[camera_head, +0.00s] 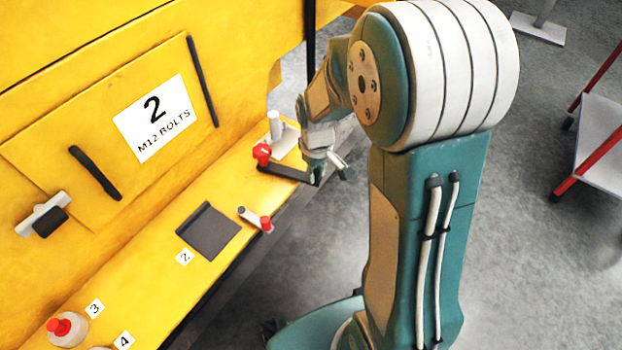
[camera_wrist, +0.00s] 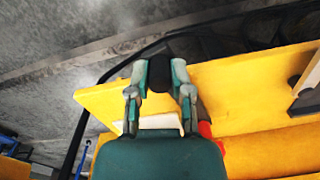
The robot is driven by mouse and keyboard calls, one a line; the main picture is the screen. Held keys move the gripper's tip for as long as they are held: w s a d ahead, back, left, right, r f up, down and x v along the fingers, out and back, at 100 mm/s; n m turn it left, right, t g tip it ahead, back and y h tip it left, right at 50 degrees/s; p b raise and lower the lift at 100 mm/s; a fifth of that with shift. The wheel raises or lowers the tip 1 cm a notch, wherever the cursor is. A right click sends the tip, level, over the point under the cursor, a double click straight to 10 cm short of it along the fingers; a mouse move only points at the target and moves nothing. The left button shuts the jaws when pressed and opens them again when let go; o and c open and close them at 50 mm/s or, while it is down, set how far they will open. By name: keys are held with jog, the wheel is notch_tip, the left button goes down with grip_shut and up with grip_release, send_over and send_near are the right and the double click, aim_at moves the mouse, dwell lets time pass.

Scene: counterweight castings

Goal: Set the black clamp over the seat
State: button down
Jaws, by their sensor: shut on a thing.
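The black clamp (camera_head: 287,172) shows in the head view as a dark flat bar with a red knob (camera_head: 262,152) at its left end. It reaches out past the front edge of the yellow shelf. My gripper (camera_head: 325,172) is at the bar's right end. In the wrist view my gripper (camera_wrist: 160,80) is shut on a dark piece (camera_wrist: 160,72) of the clamp, with red (camera_wrist: 206,130) to the right. A white plate with an upright post (camera_head: 275,125) stands behind the bar; I cannot tell whether it is the seat. My gripper partly hides the bar's end.
A yellow panel with handles and a sign (camera_head: 155,117) rises behind. Open grey floor (camera_head: 540,270) lies to the right.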

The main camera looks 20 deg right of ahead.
aim_at(296, 134)
jog(key=w+d+n, duration=0.1)
jog(key=w+n, duration=0.1)
jog(key=w+d+n, duration=0.1)
jog(key=w+n, duration=0.1)
jog(key=w+d+n, duration=0.1)
jog(key=w+n, duration=0.1)
jog(key=w, duration=0.1)
jog(key=shift+f, duration=0.1)
jog(key=w+n, duration=0.2)
jog(key=w+a+n, duration=0.1)
jog(key=w+n, duration=0.1)
jog(key=w, duration=0.1)
jog(key=w+n, duration=0.2)
jog(key=n, duration=0.1)
jog(key=shift+w+a, duration=0.2)
jog(key=shift+w, duration=0.2)
jog(key=shift+w+a+n, duration=0.6)
jog(key=shift+w+n, duration=0.35)
jog(key=shift+n, duration=0.15)
jog(key=shift+w, duration=0.1)
jog(key=c, duration=0.5)
grip_release()
jog(key=shift+c, duration=0.2)
jog(key=shift+w, duration=0.1)
